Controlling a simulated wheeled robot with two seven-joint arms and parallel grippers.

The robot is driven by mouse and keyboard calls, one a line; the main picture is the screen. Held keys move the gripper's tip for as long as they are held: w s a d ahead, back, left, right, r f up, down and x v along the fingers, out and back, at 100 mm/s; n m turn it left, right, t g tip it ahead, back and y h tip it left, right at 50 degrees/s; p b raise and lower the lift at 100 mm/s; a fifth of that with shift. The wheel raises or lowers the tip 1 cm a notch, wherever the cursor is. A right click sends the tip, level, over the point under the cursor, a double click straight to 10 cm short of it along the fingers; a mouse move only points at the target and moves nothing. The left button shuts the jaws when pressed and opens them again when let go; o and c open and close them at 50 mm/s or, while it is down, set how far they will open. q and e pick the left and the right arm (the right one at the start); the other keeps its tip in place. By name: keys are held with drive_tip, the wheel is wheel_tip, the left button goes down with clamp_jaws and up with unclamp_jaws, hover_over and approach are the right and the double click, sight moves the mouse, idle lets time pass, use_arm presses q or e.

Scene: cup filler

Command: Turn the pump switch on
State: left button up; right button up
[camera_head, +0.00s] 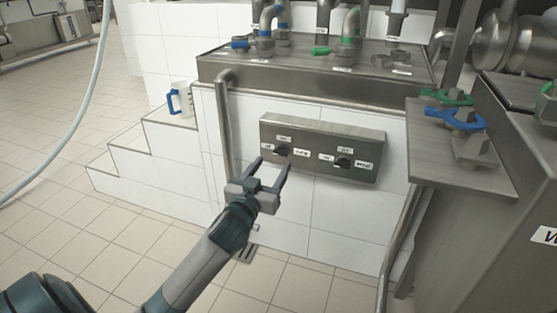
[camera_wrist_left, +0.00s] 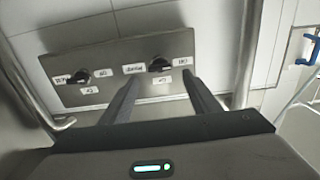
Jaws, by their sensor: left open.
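A grey metal switch panel (camera_head: 322,130) is fixed to the white tiled wall and carries two black rotary knobs with small white labels, too small to read surely. In the head view the left knob (camera_head: 283,150) is just beyond my left gripper (camera_head: 272,164); the right knob (camera_head: 342,162) is farther right. My left gripper is open and empty, fingers toward the panel. In the left wrist view the panel looks upside down. The left knob (camera_wrist_left: 158,64) lies between and beyond the fingertips (camera_wrist_left: 162,80), apparently apart from them; the other knob (camera_wrist_left: 77,77) is at left. My right gripper is out of view.
A vertical metal pipe (camera_head: 226,125) runs down the wall left of the panel. A white jug with a blue handle (camera_head: 180,98) stands on the tiled steps. Valves with green and blue handles (camera_head: 455,117) stand on a metal ledge at right. The floor at left is clear.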

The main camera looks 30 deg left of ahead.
sight(280, 154)
use_arm(q)
drive_tip(key=shift+b+x, duration=0.75)
drive_tip(key=shift+x, duration=2.4)
drive_tip(key=c, duration=1.1)
